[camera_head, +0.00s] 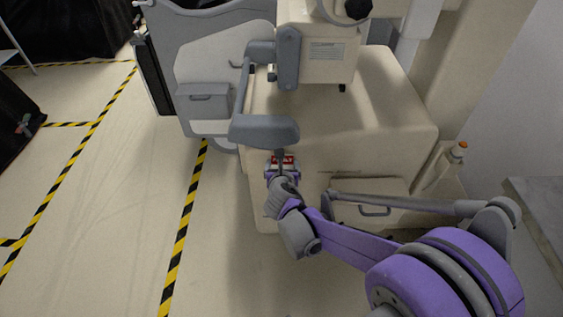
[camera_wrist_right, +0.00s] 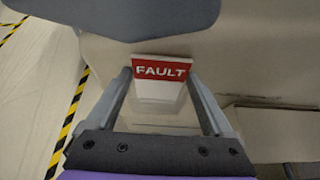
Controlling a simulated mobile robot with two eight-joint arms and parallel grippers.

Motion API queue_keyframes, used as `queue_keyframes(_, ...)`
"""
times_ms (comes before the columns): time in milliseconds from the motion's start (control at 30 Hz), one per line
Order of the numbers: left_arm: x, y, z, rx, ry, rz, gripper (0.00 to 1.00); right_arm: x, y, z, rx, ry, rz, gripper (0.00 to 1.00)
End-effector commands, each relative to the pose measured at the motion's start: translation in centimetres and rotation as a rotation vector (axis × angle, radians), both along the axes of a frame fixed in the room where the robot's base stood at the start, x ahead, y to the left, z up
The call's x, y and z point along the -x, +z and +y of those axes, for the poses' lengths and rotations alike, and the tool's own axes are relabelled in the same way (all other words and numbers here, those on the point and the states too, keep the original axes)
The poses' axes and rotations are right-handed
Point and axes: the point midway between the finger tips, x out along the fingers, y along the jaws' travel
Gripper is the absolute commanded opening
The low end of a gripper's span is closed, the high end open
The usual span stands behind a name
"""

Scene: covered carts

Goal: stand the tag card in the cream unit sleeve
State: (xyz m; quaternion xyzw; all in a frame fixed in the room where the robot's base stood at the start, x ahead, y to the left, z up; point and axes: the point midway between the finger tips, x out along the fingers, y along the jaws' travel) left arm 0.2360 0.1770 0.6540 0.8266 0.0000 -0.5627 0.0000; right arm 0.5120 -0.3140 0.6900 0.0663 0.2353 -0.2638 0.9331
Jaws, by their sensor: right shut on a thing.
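The tag card (camera_wrist_right: 161,71) has a red band with the white word FAULT over a pale lower part. In the head view the card (camera_head: 283,160) shows as a small red and white patch in front of the cream unit (camera_head: 340,150). My right gripper (camera_head: 282,168) is shut on the card, and its two fingers flank the card in the right wrist view (camera_wrist_right: 160,82). The lettering reads upright there. I cannot clearly make out the sleeve or tell whether the card touches it. My left gripper is out of view.
A grey padded armrest (camera_head: 264,131) overhangs just above the card. A drawer front with a handle (camera_head: 374,210) and a bottle with an orange cap (camera_head: 445,167) are to the right. Yellow-black tape (camera_head: 184,225) marks the open floor at left.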

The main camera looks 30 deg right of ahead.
Motion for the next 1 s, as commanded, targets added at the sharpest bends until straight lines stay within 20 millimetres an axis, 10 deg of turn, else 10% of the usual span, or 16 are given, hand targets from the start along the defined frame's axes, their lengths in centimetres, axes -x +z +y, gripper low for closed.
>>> queue_keyframes(400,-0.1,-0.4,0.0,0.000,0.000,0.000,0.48,0.0,-0.5,0.0,0.000,0.000,0.000,0.33)
queue_keyframes(433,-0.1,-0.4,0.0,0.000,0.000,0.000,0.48,0.0,-0.5,0.0,0.000,0.000,0.000,0.92)
queue_keyframes(500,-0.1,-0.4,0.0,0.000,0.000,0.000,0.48,0.0,-0.5,0.0,0.000,0.000,0.000,1.00)
queue_keyframes(1000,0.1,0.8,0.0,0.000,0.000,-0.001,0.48,2.8,1.4,1.8,0.000,0.003,0.000,1.00)
